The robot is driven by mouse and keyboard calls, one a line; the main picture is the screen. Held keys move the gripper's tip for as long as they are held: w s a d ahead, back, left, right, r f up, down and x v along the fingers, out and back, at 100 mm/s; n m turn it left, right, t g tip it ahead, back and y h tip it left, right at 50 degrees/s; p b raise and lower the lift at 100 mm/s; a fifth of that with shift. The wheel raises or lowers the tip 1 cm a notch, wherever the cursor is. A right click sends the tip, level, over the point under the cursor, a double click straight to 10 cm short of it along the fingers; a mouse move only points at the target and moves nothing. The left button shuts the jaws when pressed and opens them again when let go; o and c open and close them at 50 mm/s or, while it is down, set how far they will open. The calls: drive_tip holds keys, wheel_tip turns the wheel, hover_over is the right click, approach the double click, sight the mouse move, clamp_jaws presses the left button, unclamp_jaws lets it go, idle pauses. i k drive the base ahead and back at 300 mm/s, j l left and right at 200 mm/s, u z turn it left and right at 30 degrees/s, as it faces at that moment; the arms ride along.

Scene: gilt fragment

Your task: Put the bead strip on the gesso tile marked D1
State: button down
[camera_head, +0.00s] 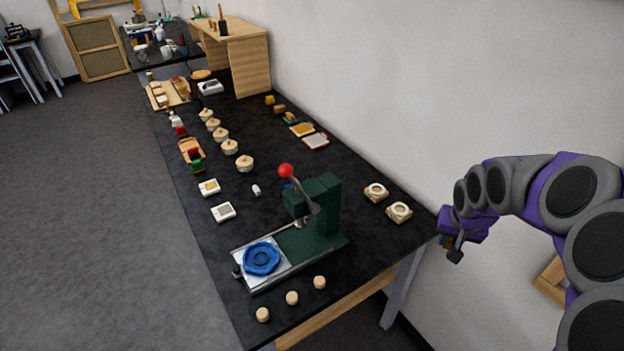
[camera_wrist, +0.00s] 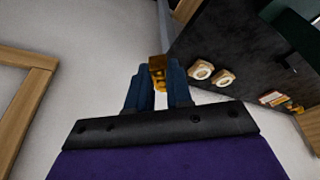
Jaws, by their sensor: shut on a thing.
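My gripper (camera_head: 450,250) is off the right edge of the black table, beside the wall. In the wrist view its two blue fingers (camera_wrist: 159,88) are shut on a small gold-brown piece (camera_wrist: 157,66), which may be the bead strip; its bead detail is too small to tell. The fingers cover part of it. Two pale square tiles with round rings, a rear one (camera_head: 376,192) and a front one (camera_head: 399,212), lie near the table's right edge; they also show in the wrist view (camera_wrist: 201,69). Two white tiles (camera_head: 209,187) (camera_head: 223,212) lie on the left side. No D1 mark is readable.
A dark green press (camera_head: 320,210) with a red knob and a blue disc (camera_head: 261,258) stands at the table's near end. Several round wooden pots (camera_head: 245,163) line the middle. Small gold-brown pieces (camera_head: 280,108) lie by the wall. Bare black surface surrounds the ring tiles.

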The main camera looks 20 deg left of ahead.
sight(211, 186)
drive_tip(key=k+j, duration=0.15)
drive_tip(key=j, duration=0.25)
drive_tip(key=k+j, duration=0.15)
drive_tip(key=j, duration=0.25)
drive_tip(key=k+j+u, duration=0.1)
drive_tip(key=j, duration=0.3)
drive_tip(key=k+j, duration=0.2)
drive_tip(key=j, duration=0.2)
drive_tip(key=k+j, duration=0.1)
drive_tip(key=j, duration=0.35)
drive_tip(key=i+j, duration=0.1)
drive_tip(key=j, duration=0.25)
drive_tip(key=i+j+u, duration=0.1)
drive_tip(key=j, duration=0.3)
drive_tip(key=i+j, duration=0.15)
drive_tip(key=j, duration=0.2)
drive_tip(key=i+j, duration=0.1)
drive_tip(key=j, duration=0.25)
drive_tip(key=i+j+u, duration=0.1)
drive_tip(key=j, duration=0.25)
drive_tip(key=i+j, duration=0.2)
drive_tip(key=j, duration=0.15)
drive_tip(key=i+j+u, duration=0.1)
drive_tip(key=i+j, duration=0.5)
drive_tip(key=i, duration=0.2)
